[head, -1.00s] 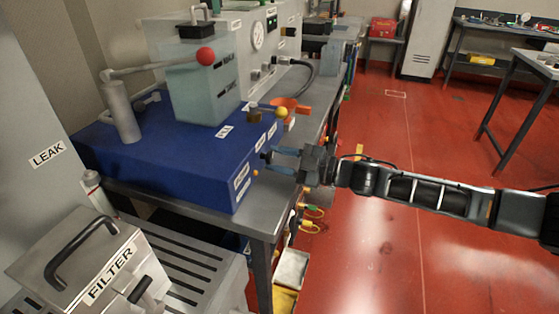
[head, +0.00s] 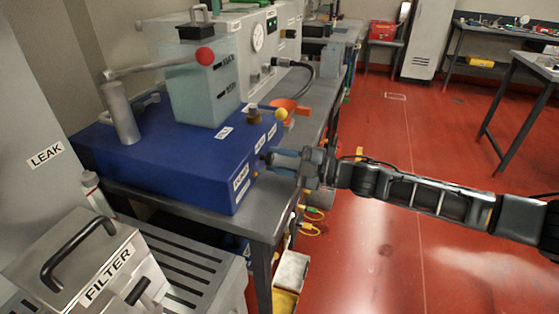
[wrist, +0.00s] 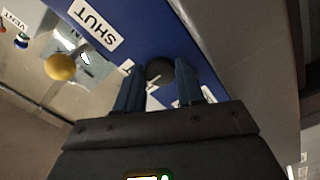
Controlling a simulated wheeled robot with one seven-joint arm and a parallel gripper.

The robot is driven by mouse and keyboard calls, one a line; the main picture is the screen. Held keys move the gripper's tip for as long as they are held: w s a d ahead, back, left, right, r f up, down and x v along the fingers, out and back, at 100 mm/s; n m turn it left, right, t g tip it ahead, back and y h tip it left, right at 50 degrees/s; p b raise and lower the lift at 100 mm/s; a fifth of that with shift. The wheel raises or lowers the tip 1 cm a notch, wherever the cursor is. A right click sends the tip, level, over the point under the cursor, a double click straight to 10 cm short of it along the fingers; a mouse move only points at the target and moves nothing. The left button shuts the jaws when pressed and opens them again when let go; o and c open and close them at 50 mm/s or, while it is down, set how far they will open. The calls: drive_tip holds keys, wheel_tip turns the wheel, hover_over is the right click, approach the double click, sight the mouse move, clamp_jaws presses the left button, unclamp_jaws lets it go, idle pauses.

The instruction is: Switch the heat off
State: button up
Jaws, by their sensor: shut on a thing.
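The blue box (head: 170,160) stands on the bench at the left with white labels on its front face. A dark round knob (wrist: 160,70) with a light mark is on its face in the wrist view. My gripper (head: 272,160) is at this front face in the head view. In the wrist view its two blue fingers (wrist: 158,88) are on either side of the knob, shut on it. In the head view the fingers hide the knob. The label beside the knob is partly covered, so I cannot read it. A label reading SHUT (wrist: 97,28) is nearby.
A yellow ball handle (head: 281,114) sticks out above the box's front edge; it also shows in the wrist view (wrist: 60,67). A red-ball lever (head: 205,56) and clear tank (head: 203,95) are above the box. A filter case (head: 85,265) is lower left. Red floor at right is free.

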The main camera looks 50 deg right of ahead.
drive_tip(key=o, duration=1)
drive_tip(key=shift+b+v, duration=0.55)
drive_tip(key=shift+v, duration=3.35)
drive_tip(key=shift+a, duration=0.1)
